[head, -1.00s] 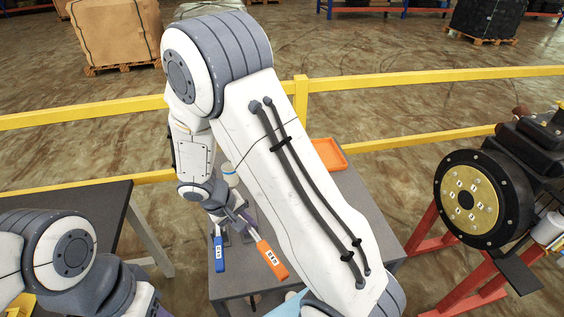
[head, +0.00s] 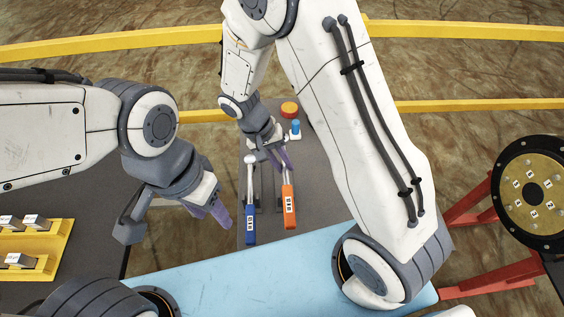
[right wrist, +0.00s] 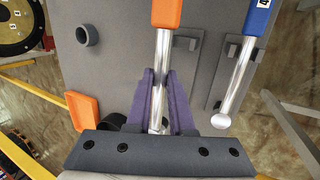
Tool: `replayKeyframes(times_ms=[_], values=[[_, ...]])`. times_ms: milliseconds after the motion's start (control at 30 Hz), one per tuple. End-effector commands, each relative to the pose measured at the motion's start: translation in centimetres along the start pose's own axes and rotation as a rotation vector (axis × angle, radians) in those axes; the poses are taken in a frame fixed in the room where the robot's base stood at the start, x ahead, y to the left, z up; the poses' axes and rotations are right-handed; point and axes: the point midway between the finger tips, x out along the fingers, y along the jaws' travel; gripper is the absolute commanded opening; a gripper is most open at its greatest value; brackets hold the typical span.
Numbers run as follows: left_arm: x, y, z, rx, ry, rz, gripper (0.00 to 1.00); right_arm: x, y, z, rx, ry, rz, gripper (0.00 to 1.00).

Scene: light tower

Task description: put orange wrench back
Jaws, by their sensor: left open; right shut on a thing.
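The orange wrench (head: 289,205) has an orange handle and a metal shaft, and lies along the grey table with its handle toward me. My right gripper (head: 277,158) is shut on its shaft; in the right wrist view the purple fingers (right wrist: 159,78) flank the shaft, with the orange handle (right wrist: 166,12) beyond them. A grey holder bracket (right wrist: 187,42) is beside and partly behind the shaft; I cannot tell whether the wrench rests in it. The blue wrench (head: 250,222) lies parallel to the left, in its own holder. My left gripper (head: 214,208) is open and empty, left of the table.
The grey table (head: 318,205) also bears a round orange item (head: 290,108) and a small blue-topped item (head: 295,128). A light blue surface (head: 230,285) is in front. A yellow rack (head: 40,245) stands at left, a black flanged disc (head: 532,190) at right. Yellow rails run behind.

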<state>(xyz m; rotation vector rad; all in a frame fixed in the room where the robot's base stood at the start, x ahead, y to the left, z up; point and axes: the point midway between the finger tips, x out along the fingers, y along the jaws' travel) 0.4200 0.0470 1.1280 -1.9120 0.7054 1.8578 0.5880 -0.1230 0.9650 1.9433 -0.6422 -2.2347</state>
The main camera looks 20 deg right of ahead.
Motion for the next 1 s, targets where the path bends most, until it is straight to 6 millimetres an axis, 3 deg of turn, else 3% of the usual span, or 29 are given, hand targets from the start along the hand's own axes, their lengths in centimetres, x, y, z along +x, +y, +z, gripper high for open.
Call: replayKeyframes(times_ms=[267, 900, 1000], values=[[0.2, 0.0, 0.0, 0.000, 0.000, 0.000, 0.50, 0.1, -0.1, 0.2, -0.002, 0.002, 0.000, 0.00], [5.6, -0.4, 0.3, 0.001, 0.000, 0.000, 0.50, 6.1, -2.8, -0.4, -0.006, 0.004, 0.001, 0.00], [5.0, -0.4, 0.3, 0.001, 0.000, 0.000, 0.50, 5.5, -2.5, -0.4, -0.006, 0.005, 0.001, 0.00]])
